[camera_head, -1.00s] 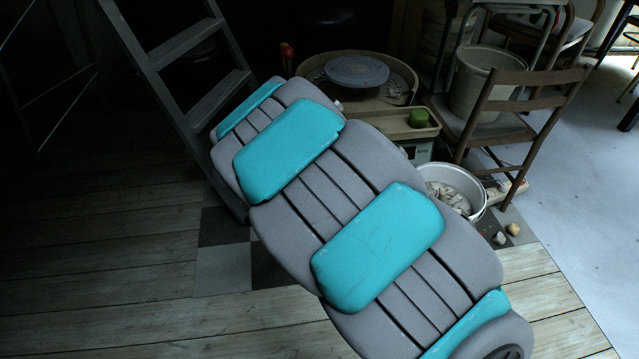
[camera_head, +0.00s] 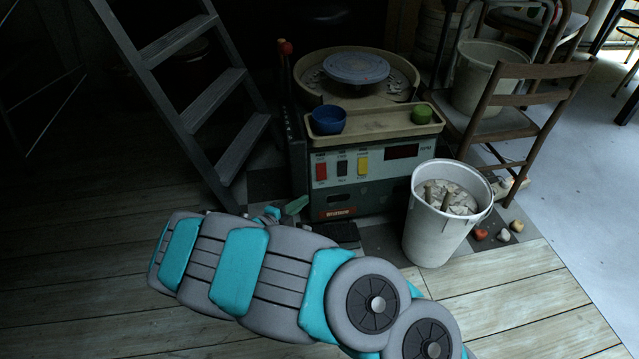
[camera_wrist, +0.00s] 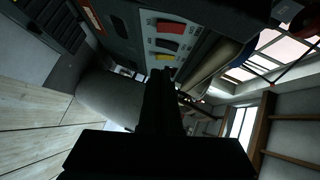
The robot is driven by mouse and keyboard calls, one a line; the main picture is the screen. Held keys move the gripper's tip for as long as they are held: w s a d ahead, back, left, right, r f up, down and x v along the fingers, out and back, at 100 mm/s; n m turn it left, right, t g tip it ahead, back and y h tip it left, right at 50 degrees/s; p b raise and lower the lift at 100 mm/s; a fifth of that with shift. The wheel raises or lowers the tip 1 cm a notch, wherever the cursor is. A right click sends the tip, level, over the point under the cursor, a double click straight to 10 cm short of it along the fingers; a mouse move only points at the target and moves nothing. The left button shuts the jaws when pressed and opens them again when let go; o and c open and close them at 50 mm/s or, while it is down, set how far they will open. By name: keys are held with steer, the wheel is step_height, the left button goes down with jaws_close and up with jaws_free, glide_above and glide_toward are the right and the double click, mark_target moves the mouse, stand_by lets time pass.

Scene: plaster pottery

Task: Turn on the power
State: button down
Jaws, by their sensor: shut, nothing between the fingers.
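The pottery wheel's control panel (camera_head: 352,190) faces me below the wheel head (camera_head: 356,68). It carries a red switch (camera_head: 321,171), a black switch (camera_head: 342,168) and a yellow switch (camera_head: 362,163) in a row. A dark display (camera_head: 401,152) is to their right. In the wrist view the red switch (camera_wrist: 171,27) and yellow switch (camera_wrist: 165,57) lie just beyond the fingertips. My gripper (camera_wrist: 160,78) is a dark silhouette there, shut and empty, pointing toward the panel. I cannot tell if it touches. In the head view I cannot make out the fingers clearly.
A white bucket of scraps (camera_head: 437,222) stands right of the panel. A blue bowl (camera_head: 328,119) and green block (camera_head: 422,113) sit on the wheel's tray. A ladder (camera_head: 213,95) is left, a wooden chair (camera_head: 520,120) right. Small lumps (camera_head: 503,236) lie near the bucket.

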steer(key=shift+a+f, duration=0.15)
steer(key=b, duration=0.2)
glide_toward(325, 178)
steer(key=s+d+x, duration=0.1)
steer(key=x, duration=0.4)
steer(key=shift+w+a+f, duration=0.1)
steer(key=shift+w+a, duration=0.15)
steer(key=shift+w, duration=0.65)
